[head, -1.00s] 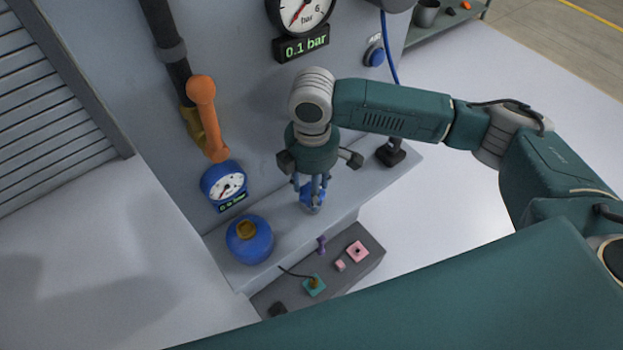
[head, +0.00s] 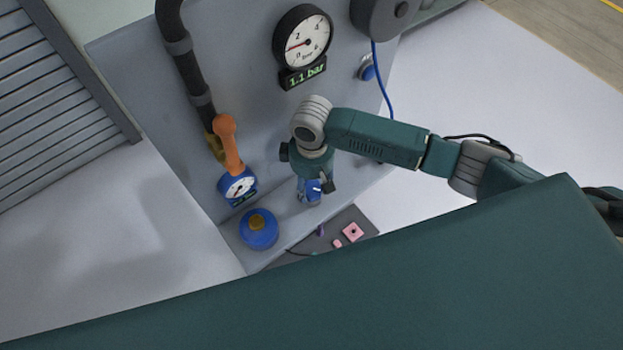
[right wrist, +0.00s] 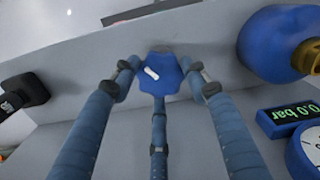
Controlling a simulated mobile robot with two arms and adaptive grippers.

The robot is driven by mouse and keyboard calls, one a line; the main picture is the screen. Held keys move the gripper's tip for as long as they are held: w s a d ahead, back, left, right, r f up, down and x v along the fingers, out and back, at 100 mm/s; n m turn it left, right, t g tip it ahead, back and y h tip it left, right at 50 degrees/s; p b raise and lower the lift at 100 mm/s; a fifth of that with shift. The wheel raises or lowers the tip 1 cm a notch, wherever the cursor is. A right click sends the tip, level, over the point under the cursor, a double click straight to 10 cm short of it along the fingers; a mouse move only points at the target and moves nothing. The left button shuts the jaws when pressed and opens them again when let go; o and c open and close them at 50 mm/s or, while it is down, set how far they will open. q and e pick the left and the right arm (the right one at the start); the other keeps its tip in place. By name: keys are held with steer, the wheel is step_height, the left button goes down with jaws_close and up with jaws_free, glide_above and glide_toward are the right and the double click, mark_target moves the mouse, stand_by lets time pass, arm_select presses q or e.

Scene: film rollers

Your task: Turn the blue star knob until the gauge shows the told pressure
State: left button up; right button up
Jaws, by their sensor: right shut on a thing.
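The blue star knob (right wrist: 161,74) shows in the right wrist view with a white mark on its top. My right gripper (right wrist: 162,80) has its fingers closed around the knob's edge. In the head view my right gripper (head: 311,196) points down at the ledge and hides most of the knob. The large round gauge (head: 303,42) is on the grey panel, its red needle pointing left. The green display (head: 304,75) under it reads 1.1 bar. My left gripper is not in view.
An orange lever (head: 230,145) and a small blue gauge (head: 238,186) stand left of my gripper. A blue round vessel (head: 258,229) with a brass cap sits on the ledge. A grey tray (head: 369,222) with pink parts lies below. A blue button (head: 367,69) is on the panel's right.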

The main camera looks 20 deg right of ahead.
mark_target(313, 189)
steer(key=shift+s+f+m, duration=0.1)
steer(key=shift+s+m, duration=0.1)
steer(key=shift+m, duration=0.2)
steer(key=o, duration=1.1)
steer(key=shift+d, duration=0.1)
steer(key=shift+o, duration=0.2)
steer(key=shift+w+r, duration=0.1)
steer(key=shift+r, duration=0.3)
step_height(313, 189, up, 11)
steer(key=shift+r, duration=0.2)
